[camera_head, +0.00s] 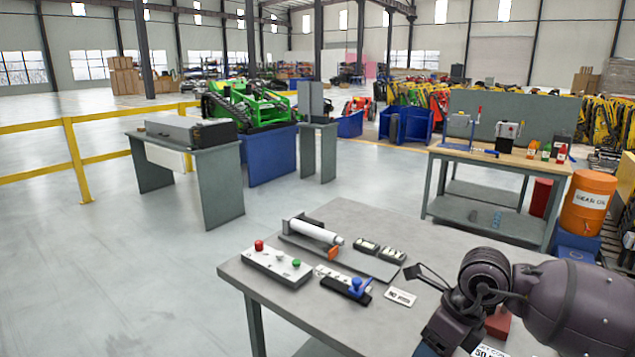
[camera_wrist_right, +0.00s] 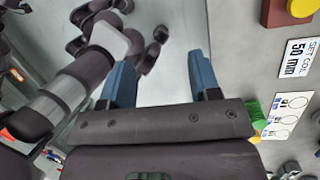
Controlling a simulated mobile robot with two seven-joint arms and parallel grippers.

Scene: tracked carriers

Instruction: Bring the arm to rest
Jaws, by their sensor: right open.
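My right arm (camera_head: 580,305) comes in from the right in the head view, bent over the right end of the near grey table (camera_head: 350,215). Its gripper is mostly cut off at the bottom edge there. In the right wrist view the right gripper (camera_wrist_right: 160,68) shows two blue fingers spread wide, with nothing between them but pale floor. It is open and empty, beside the table's edge. Dark and grey links of my own body show at the left of that view. My left gripper is not in view.
On the near table are a button box (camera_head: 277,267), a white cylinder in a holder (camera_head: 315,231), a blue-knobbed part (camera_head: 357,287) and a white label (camera_head: 400,297). In the wrist view a "50 mm" card (camera_wrist_right: 299,58) and a red block (camera_wrist_right: 275,14) lie close right of the gripper.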

